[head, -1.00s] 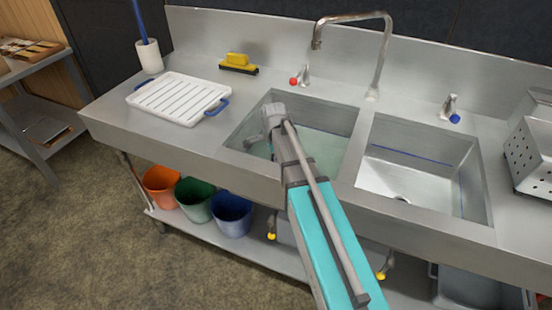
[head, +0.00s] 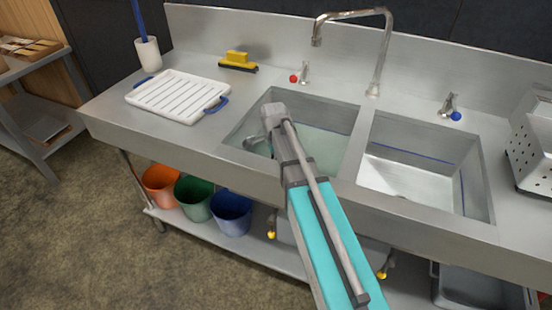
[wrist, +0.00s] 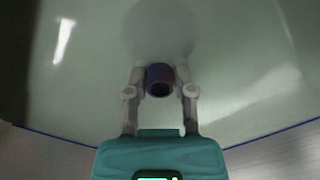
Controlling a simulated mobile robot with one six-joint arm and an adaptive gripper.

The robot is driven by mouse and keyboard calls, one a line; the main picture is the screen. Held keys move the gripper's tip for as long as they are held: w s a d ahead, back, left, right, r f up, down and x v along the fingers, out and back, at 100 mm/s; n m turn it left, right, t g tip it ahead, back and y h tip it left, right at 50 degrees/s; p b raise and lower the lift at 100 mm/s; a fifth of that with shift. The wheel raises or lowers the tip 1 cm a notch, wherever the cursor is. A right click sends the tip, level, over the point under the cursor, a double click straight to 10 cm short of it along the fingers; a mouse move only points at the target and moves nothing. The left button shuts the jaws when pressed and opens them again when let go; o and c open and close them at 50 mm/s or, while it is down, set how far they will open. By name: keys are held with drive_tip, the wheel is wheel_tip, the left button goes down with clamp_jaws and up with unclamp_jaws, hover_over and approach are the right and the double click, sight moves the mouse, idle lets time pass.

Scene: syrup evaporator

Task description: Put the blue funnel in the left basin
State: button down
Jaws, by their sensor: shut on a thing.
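The left basin (head: 335,108) holds pale greenish water, with a blue line along its wall. My arm reaches over its front edge, and my gripper (head: 257,147) is down inside the left part of this basin, partly hidden by my wrist. In the wrist view my gripper (wrist: 160,82) is shut on a small dark blue, round piece with a dark opening, which I take to be the blue funnel (wrist: 159,75). The rest of its shape is hard to make out. A rounded grey patch shows in the water just beyond it. The funnel cannot be made out in the head view.
The right basin (head: 410,177) is empty. A tall faucet (head: 384,50) stands behind the divider, with red and blue taps. A white drainboard (head: 178,95) and yellow brush (head: 238,61) are left; a perforated metal container (head: 530,150) stands right. Buckets are below.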

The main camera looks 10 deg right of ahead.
drive_tip(key=shift+f, duration=0.1)
idle(0.3)
drive_tip(key=shift+c, duration=2)
unclamp_jaws()
drive_tip(key=o, duration=0.4)
wheel_tip(320, 180, up, 34)
drive_tip(key=p, duration=3.3)
drive_tip(key=shift+f+p, duration=0.15)
drive_tip(key=shift+p, duration=0.15)
